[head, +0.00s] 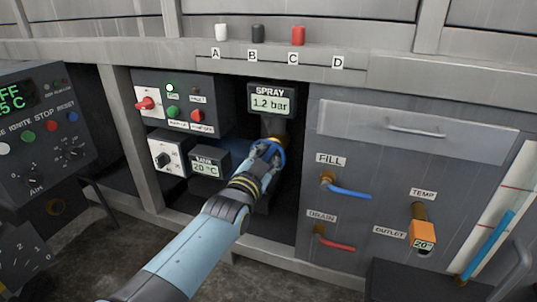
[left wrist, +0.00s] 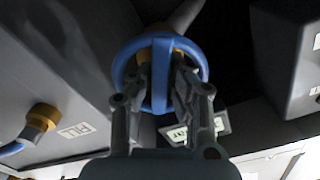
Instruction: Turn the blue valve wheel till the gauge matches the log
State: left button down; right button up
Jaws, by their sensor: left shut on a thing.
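The blue valve wheel (head: 277,152) sits on a pipe below the SPRAY gauge (head: 271,103), in the dark opening at the centre of the head view. The gauge reads 1.2 bar. My left gripper (head: 265,155) reaches the wheel from the front and hides part of it. In the left wrist view the blue wheel (left wrist: 160,100) shows close up, and the fingers of my left gripper (left wrist: 161,90) are shut on its central bar. My right gripper is not in view. No log can be made out in these frames.
Right of the opening is a panel with the blue FILL lever (head: 348,191), the red DRAIN lever (head: 335,244) and an orange TEMP part (head: 422,234). Left are switch boxes (head: 178,103) and a 20 °C display (head: 206,165). White, black and red pieces stand on the upper ledge.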

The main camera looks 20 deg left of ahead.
pick_arm(q)
jog(key=shift+r+n+p, duration=0.1)
jog(key=shift+n+p, duration=0.2)
jog(key=shift+n, duration=0.4)
jog(key=shift+r+n+p, duration=0.1)
jog(key=shift+n+p, duration=0.3)
jog(key=shift+p, duration=0.1)
jog(key=n+p, duration=0.1)
jog(key=n, duration=0.2)
jog(key=shift+a+p, duration=0.15)
jog(key=shift+p, duration=0.15)
jog(key=shift+f+n+p, duration=0.2)
jog(key=shift+n+p, duration=0.35)
jog(key=shift+n, duration=1.65)
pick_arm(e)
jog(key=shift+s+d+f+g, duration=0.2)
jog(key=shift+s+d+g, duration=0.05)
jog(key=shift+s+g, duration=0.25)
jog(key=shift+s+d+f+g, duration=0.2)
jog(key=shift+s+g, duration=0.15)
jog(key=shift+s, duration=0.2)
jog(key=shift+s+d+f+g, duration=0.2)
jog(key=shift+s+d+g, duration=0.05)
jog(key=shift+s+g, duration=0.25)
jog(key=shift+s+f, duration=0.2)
